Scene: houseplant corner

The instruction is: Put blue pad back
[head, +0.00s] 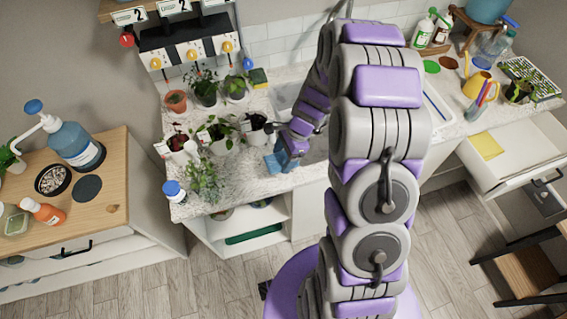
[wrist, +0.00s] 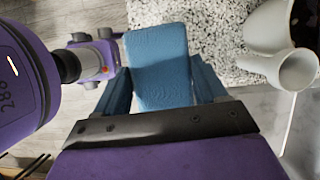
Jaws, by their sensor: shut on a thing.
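The blue pad (wrist: 160,68) is a flat, textured blue block, held between the two blue fingers of my gripper (wrist: 163,88) in the wrist view. My gripper is shut on it. In the head view my gripper (head: 284,155) reaches over the front edge of the speckled counter (head: 262,185), with the blue pad (head: 272,163) at its tip. Whether the pad touches the counter cannot be told.
Potted plants (head: 222,137) crowd the counter left of my gripper. A white pot (wrist: 268,28) stands close by in the wrist view. A sponge (head: 258,78) lies near the wall. At right, an open drawer (head: 512,150) holds a yellow pad (head: 487,146).

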